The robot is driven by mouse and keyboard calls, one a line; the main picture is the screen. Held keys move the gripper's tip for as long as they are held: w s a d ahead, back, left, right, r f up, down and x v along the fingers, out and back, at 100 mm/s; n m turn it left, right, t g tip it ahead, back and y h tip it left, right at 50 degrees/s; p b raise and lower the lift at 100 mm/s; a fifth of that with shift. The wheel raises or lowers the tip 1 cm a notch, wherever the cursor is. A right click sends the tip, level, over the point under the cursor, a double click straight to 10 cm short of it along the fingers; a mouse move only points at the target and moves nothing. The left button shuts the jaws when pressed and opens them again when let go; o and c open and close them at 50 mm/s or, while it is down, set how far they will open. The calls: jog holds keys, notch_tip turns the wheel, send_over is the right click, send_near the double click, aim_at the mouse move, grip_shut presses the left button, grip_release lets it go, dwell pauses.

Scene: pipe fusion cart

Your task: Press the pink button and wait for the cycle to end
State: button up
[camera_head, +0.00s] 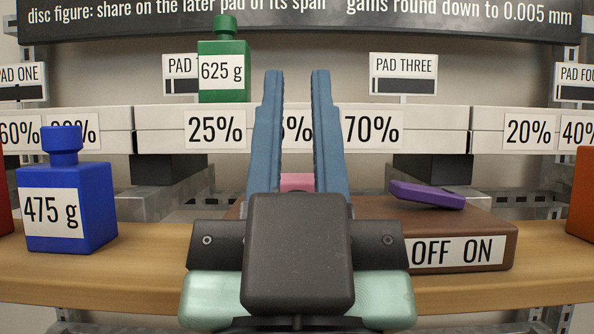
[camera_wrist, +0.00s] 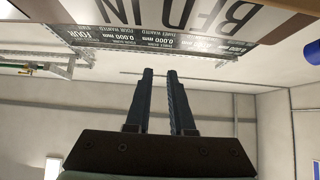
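The pink button (camera_head: 297,181) shows as a small pink patch between my gripper's fingers in the head view, mostly hidden behind the gripper. It appears to be on the brown box (camera_head: 500,226), which carries an OFF ON label (camera_head: 455,252) and a purple tilted lever (camera_head: 427,194) on its right part. My gripper (camera_head: 297,75) is in front of the box with its blue fingers pointing up, apart and empty. In the wrist view the fingers (camera_wrist: 160,72) also stand apart with a narrow gap. I cannot tell whether the gripper touches the button.
A blue 475 g weight (camera_head: 67,190) stands on the wooden shelf (camera_head: 130,270) at left. A green 625 g weight (camera_head: 224,62) stands on the white labelled beam (camera_head: 160,125) behind. The wrist view faces wall, ceiling and an overhead sign (camera_wrist: 150,20).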

grip_shut()
dwell(1.2)
